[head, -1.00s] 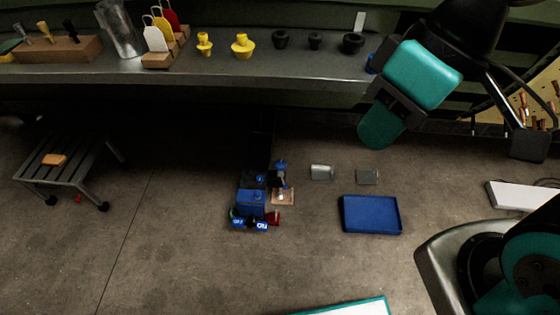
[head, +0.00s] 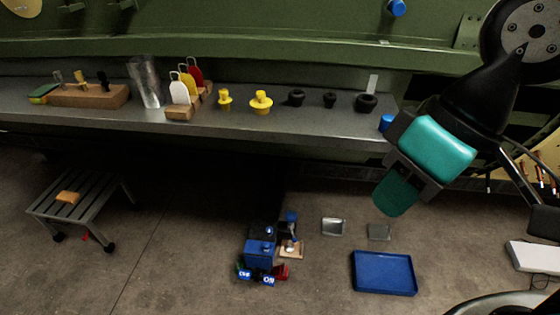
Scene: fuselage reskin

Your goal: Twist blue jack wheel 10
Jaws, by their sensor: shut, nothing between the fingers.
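No wheel that I can surely read as number 10 shows. A round blue knob (head: 397,7) is at the top edge, on the green structure. Another blue round piece (head: 387,122) is at the right end of the grey shelf, partly hidden by my arm. On the floor stands a cluster of blue blocks (head: 260,254), with small white-marked blue labels (head: 268,280) too small to read surely. My gripper (head: 394,194), with teal pads, is shut and empty. It hangs over the floor in front of the shelf's right end, apparently touching nothing.
The grey shelf (head: 230,122) carries yellow and black fittings, coloured tags and a wooden block. A blue tray (head: 384,273) and two small metal pieces lie on the floor. A slatted stool (head: 90,195) stands at the left. Floor between stool and blue cluster is clear.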

